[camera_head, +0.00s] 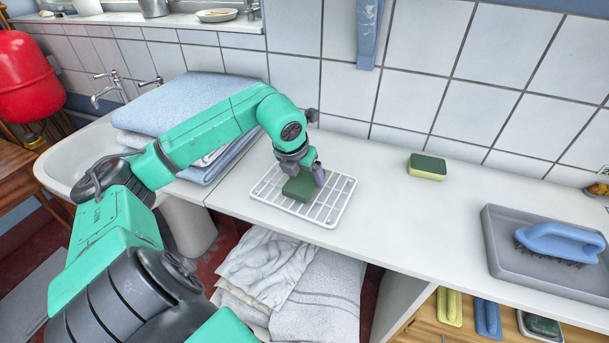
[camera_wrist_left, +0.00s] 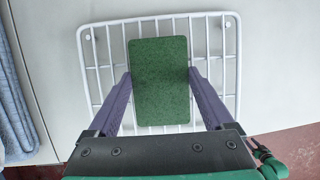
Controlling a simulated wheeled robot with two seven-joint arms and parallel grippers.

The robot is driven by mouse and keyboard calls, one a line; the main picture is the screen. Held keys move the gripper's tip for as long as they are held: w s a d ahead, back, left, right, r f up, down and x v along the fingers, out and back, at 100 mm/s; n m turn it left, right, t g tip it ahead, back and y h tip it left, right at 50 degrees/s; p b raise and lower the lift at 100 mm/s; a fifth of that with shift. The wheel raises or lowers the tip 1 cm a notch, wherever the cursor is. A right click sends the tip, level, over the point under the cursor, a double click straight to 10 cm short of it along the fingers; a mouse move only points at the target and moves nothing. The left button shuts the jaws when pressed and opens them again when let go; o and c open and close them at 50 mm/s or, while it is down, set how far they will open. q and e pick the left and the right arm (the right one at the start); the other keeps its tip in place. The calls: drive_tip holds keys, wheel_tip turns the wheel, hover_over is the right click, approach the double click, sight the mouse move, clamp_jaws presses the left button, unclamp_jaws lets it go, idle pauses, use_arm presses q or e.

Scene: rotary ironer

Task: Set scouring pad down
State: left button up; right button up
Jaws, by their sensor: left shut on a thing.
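The scouring pad (camera_wrist_left: 160,80) is a dark green rectangular block, held between the purple fingers of my left gripper (camera_wrist_left: 160,88). In the head view the green pad (camera_head: 298,188) is at the white wire rack (camera_head: 338,208), with my left gripper (camera_head: 308,178) above it. The rack (camera_wrist_left: 105,50) lies under the pad in the left wrist view. I cannot tell whether the pad touches the bars. The gripper is shut on the pad's two long sides.
A yellow and green sponge (camera_head: 427,166) lies on the white counter (camera_head: 390,215) to the right. A grey tray (camera_head: 500,240) holds a blue brush (camera_head: 560,242). Folded blue towels (camera_head: 185,105) lie over the sink at left. The counter between rack and tray is clear.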

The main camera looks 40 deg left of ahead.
sight(299, 185)
use_arm(q)
drive_tip(key=shift+f, duration=0.15)
drive_tip(key=o, duration=0.9)
drive_tip(key=shift+o, duration=0.2)
drive_tip(key=shift+r, duration=0.35)
drive_tip(key=b+v, duration=0.1)
drive_tip(key=v, duration=0.5)
drive_tip(key=shift+s+r+b, duration=0.1)
drive_tip(key=shift+b, duration=0.25)
drive_tip(key=v, duration=0.5)
drive_tip(key=shift+s+r+p, duration=0.1)
drive_tip(key=shift+r+p, duration=0.05)
drive_tip(key=shift+p, duration=0.15)
